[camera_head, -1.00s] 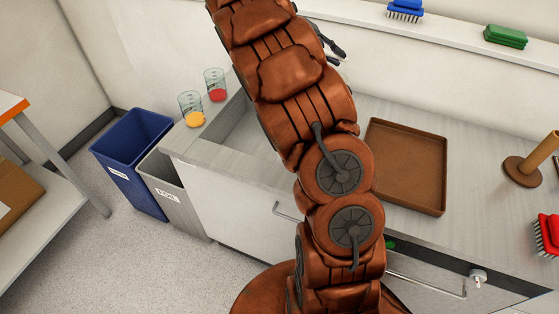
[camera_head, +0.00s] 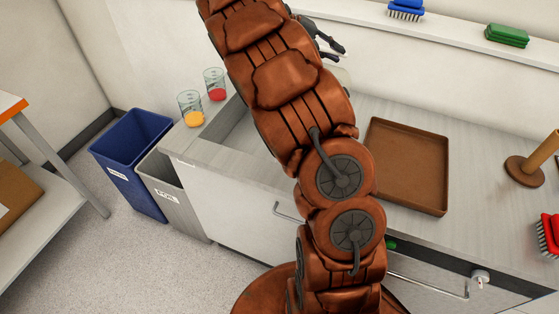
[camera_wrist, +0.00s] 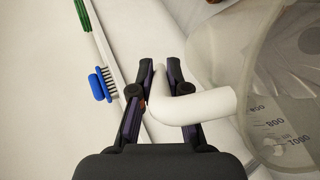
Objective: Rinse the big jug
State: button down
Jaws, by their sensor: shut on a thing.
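The big jug (camera_wrist: 255,75) fills the right of the wrist view. It is clear, with printed volume marks and a white handle (camera_wrist: 205,107). My gripper (camera_wrist: 160,72) is shut on this handle, with one finger on each side of it. In the head view my gripper (camera_head: 328,42) shows only in part behind my arm, near the back wall. The jug is mostly hidden there by my arm. The sink (camera_head: 238,128) is partly covered by my arm, and I cannot tell whether the jug is over it.
Two beakers, one with yellow liquid (camera_head: 191,108) and one with red (camera_head: 215,84), stand left of the sink. A brown tray (camera_head: 408,165) lies right of my arm. A blue brush (camera_head: 405,10) and green sponge (camera_head: 507,35) lie on the ledge. Bins (camera_head: 131,160) stand at left.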

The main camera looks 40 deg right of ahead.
jog(key=shift+a+r+h+b, duration=0.6)
jog(key=shift+r+b, duration=0.1)
jog(key=shift+b, duration=0.2)
dwell(1.6)
jog(key=shift+w+a+m+g+h+b, duration=0.1)
jog(key=shift+a+m+g+h+b, duration=0.2)
jog(key=shift+a+b, duration=0.6)
jog(key=shift+w+a+m+g+h+b, duration=0.1)
jog(key=shift+a+h+b, duration=0.3)
jog(key=shift+a+b, duration=0.45)
dwell(1.7)
